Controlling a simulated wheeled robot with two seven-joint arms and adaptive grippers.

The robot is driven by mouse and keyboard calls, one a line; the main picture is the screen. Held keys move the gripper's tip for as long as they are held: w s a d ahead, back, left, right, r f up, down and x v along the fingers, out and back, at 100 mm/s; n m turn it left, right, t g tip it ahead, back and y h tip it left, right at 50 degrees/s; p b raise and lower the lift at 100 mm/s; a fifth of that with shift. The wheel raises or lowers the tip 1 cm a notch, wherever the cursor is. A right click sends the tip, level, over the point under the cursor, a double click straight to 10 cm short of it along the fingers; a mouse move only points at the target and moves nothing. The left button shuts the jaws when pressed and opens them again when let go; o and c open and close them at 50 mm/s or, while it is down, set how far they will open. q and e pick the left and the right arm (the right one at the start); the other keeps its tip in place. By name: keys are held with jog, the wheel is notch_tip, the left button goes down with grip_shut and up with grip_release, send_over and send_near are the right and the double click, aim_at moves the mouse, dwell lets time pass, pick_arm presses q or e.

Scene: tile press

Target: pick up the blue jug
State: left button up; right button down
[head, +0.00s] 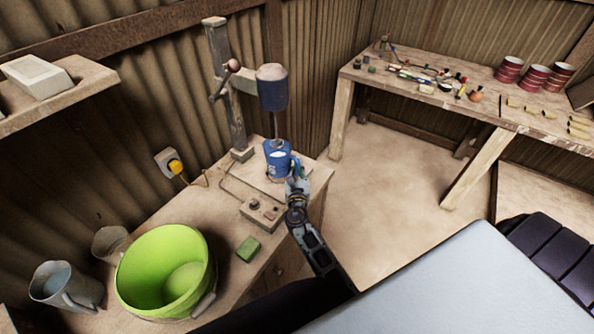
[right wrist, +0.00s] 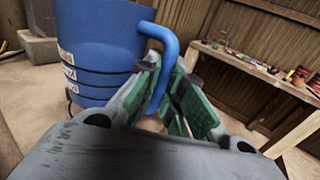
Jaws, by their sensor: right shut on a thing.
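The blue jug (head: 276,158) is upright under the dark blue head of the press (head: 272,90), at the press's pale base plate (head: 262,184). Whether it touches the plate is hard to tell. My right gripper (head: 295,178) reaches it from the front right and is shut on its handle. In the right wrist view the jug (right wrist: 95,45) fills the upper left, with pale labels on its side. Its curved handle (right wrist: 160,35) passes between the green-padded fingers of my right gripper (right wrist: 168,85). My left gripper is not in view.
On the bench (head: 190,225) are a green bucket (head: 133,262), a grey jug (head: 62,290), a small control box (head: 261,212) and a green block (head: 248,249). A table with cans (head: 535,78) stands at the back right. Open floor (head: 385,190) lies between.

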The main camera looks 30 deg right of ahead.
jog(key=shift+r, duration=0.5)
jog(key=s+d+b, duration=0.1)
jog(key=s+d, duration=0.3)
jog(key=s, duration=0.3)
jog(key=s+d+b, duration=0.2)
jog(key=s+d, duration=0.3)
jog(key=s, duration=0.3)
dwell(0.7)
jog(key=shift+s, duration=0.25)
dwell(0.6)
dwell(0.4)
